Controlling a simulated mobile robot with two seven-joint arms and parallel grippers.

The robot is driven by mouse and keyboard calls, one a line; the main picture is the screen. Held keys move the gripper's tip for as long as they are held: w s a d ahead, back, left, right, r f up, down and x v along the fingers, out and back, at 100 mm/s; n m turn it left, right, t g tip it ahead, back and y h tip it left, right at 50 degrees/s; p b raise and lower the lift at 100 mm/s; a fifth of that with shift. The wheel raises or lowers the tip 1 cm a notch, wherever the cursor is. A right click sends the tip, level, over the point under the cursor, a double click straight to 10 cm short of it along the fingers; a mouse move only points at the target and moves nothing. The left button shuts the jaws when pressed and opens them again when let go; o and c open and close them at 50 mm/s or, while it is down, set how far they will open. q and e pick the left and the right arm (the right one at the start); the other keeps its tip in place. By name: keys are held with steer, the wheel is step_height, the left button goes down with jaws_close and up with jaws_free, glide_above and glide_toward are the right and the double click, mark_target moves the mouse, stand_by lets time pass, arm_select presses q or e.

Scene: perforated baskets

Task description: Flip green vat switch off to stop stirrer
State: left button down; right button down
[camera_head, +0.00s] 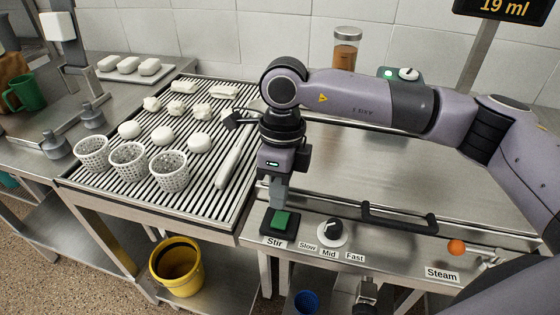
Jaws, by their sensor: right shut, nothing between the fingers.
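The green switch (281,219) sits in a dark square housing on the front ledge of the steel vat (400,172), above the label "Stir". My right gripper (278,204) points down right over the switch. Its fingers are shut with nothing between them, and the tips are at or just above the back of the green rocker. I cannot tell whether they touch it, or which way the rocker is tilted. A lid covers the vat, so the stirrer is hidden. My left gripper is not in view.
A speed knob (332,232) is right of the switch. An orange-tipped steam lever (456,247) is further right, and a black handle bar (400,216) runs behind. Perforated baskets (168,171) and white cheeses stand on the slatted rack at left. A yellow bucket (176,266) is below.

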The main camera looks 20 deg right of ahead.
mark_target(277, 223)
steer(key=f, duration=0.4)
steer(key=shift+s+a+p, duration=0.2)
steer(key=shift+s+p, duration=0.1)
steer(key=shift+s+f+b, duration=0.1)
steer(key=shift+f+b, duration=0.3)
steer(key=shift+b, duration=0.25)
steer(key=shift+r, duration=0.2)
steer(key=shift+f, duration=0.1)
